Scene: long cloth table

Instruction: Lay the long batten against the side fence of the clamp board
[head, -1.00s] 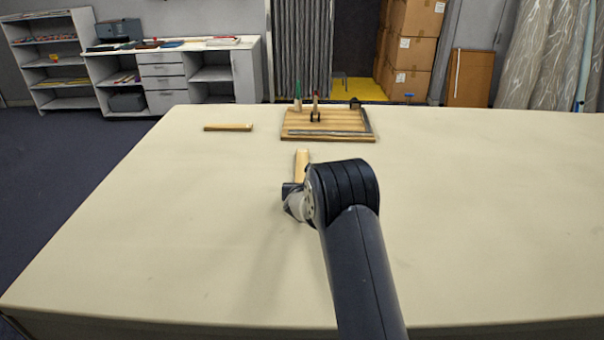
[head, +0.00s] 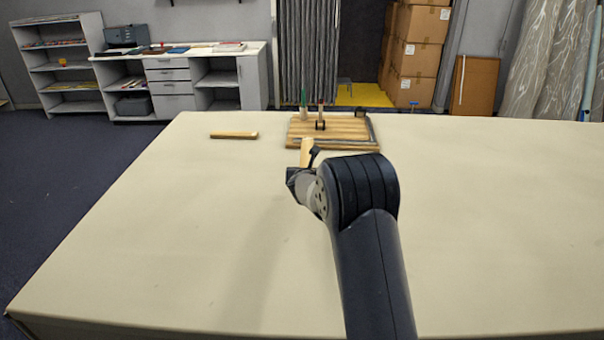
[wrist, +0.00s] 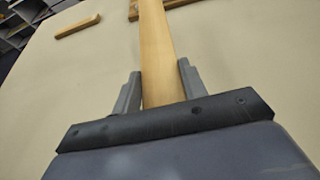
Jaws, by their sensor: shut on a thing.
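My gripper (wrist: 160,90) is shut on a long pale wooden batten (wrist: 158,50), which runs away from me between the two grey fingers. In the head view the batten (head: 306,152) points toward the clamp board (head: 342,142), and its far end overlaps the board's near left part in the picture. I cannot tell whether it touches the board. The clamp board is wooden, with a grey strip along its near edge and a dark fence (head: 373,130) on its right side. Clamps with a green and a reddish handle stand on it. My arm hides part of the near table.
A shorter wooden batten (head: 234,135) lies on the table left of the board; it also shows in the wrist view (wrist: 77,27). The cloth table (head: 480,220) is clear to the right and in front. Shelves and cardboard boxes (head: 415,55) stand behind.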

